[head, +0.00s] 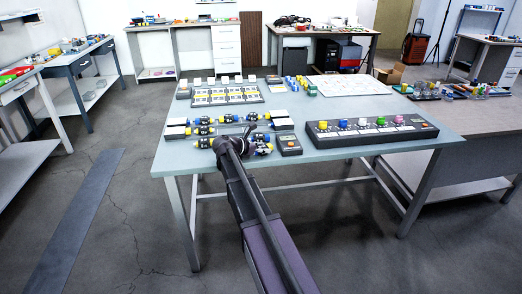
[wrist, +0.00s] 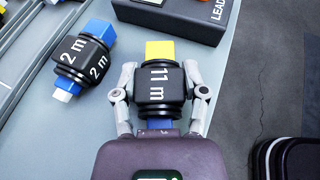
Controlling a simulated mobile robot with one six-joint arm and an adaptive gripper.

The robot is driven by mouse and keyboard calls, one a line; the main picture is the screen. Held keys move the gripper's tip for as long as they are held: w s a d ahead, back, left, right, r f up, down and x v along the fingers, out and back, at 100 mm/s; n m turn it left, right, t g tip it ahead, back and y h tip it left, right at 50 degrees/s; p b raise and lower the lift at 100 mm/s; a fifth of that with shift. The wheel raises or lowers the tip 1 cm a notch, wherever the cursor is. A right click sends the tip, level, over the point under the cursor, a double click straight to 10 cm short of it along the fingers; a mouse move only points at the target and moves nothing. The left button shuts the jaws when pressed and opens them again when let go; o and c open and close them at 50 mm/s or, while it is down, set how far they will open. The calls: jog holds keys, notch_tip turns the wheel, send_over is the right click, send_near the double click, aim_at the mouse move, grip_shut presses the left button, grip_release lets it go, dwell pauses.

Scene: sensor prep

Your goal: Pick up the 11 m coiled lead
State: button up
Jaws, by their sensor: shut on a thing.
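The 11 m coiled lead (wrist: 160,97) is a black body with white "11 m" lettering, a yellow end and a blue end. It sits between the two fingers of my gripper (wrist: 160,80) in the wrist view, with a finger against each side. My gripper is shut on it. In the head view my gripper (head: 237,143) is over the front of the table, and my arm hides most of what it holds. I cannot tell whether the lead is clear of the tabletop.
A 2 m lead (wrist: 86,57) lies to the left, close by. A dark box marked "LEAD" (wrist: 180,20) stands just beyond. On the table (head: 330,105) are more leads (head: 204,131), a small device (head: 289,144) and a long panel with coloured knobs (head: 372,130). The table's right edge is near.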

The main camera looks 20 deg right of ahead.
aim_at(263, 146)
notch_tip(263, 146, up, 4)
jog(key=p, duration=0.3)
jog(key=shift+f+p, duration=0.2)
jog(key=shift+p, duration=0.1)
jog(key=s+d, duration=0.4)
jog(key=s, duration=0.3)
jog(key=s+d+r+p, duration=0.1)
jog(key=s+d, duration=0.2)
jog(key=s, duration=0.4)
jog(key=shift+d+r, duration=0.15)
jog(key=shift+d, duration=0.2)
jog(key=shift+r, duration=0.1)
